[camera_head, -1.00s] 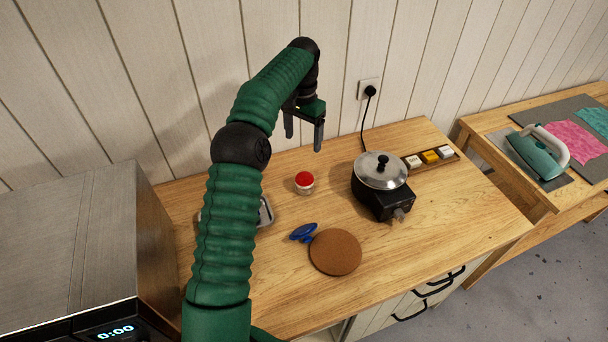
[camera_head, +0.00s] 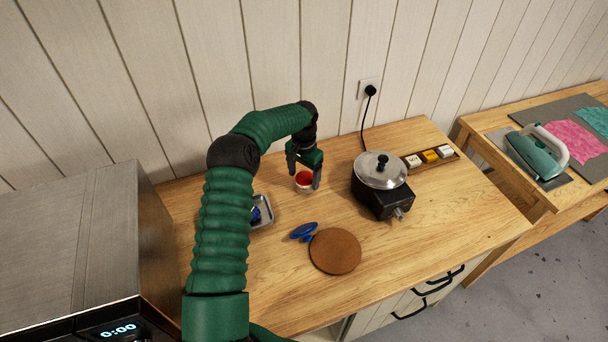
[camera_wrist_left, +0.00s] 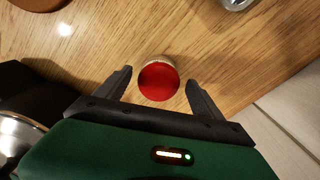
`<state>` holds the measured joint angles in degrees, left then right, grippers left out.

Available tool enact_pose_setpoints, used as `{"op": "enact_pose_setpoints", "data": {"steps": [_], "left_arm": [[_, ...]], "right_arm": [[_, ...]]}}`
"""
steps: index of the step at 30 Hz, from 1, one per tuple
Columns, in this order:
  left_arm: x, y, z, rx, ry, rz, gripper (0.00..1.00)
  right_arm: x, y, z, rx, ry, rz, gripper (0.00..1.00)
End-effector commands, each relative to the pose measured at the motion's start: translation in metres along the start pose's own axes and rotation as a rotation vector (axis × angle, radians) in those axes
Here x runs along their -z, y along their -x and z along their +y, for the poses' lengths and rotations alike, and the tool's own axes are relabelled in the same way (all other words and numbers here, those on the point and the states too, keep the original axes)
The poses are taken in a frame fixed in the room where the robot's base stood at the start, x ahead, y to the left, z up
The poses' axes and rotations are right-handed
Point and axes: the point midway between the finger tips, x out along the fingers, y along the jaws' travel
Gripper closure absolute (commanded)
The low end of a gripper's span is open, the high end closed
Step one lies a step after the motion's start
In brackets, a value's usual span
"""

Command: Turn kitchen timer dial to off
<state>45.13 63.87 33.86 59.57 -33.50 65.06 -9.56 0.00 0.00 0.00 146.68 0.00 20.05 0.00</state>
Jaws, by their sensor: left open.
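The kitchen timer (camera_head: 304,187) is a small round piece with a red dial top and a pale base, standing on the wooden counter. My left gripper (camera_head: 303,180) is open, pointing down over the timer, with one finger to each side of it in the picture. In the left wrist view the red dial (camera_wrist_left: 159,82) sits between the two spread fingers of the left gripper (camera_wrist_left: 158,84), with clear gaps on both sides. I see no contact with the dial. The dial's markings are too small to read. My right gripper is not in view.
A lidded pot on a black burner (camera_head: 382,185) stands right of the timer. A brown round mat (camera_head: 335,251) and a blue object (camera_head: 303,231) lie in front. A metal tray (camera_head: 264,216) is left. The wall (camera_head: 270,60) stands behind. An iron (camera_head: 538,152) is on the far-right table.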

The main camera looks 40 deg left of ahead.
Motion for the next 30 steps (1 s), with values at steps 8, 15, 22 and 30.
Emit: {"op": "enact_pose_setpoints", "data": {"steps": [8, 15, 22, 30], "left_arm": [[-0.0001, -0.0001, -0.0001, 0.000, 0.000, -0.001, 0.37], [-0.0001, -0.0002, -0.0003, 0.000, 0.000, -0.001, 0.68], [-0.0001, 0.0002, -0.0003, 0.001, 0.015, -0.002, 0.85], [0.0006, 0.0001, 0.0001, 0.001, 0.147, -0.001, 0.85]], "right_arm": [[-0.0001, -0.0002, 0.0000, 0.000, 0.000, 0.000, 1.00], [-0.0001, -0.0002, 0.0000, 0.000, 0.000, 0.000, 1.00], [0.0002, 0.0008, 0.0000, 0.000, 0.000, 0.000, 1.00], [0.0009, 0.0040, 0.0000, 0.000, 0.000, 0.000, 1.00]]}}
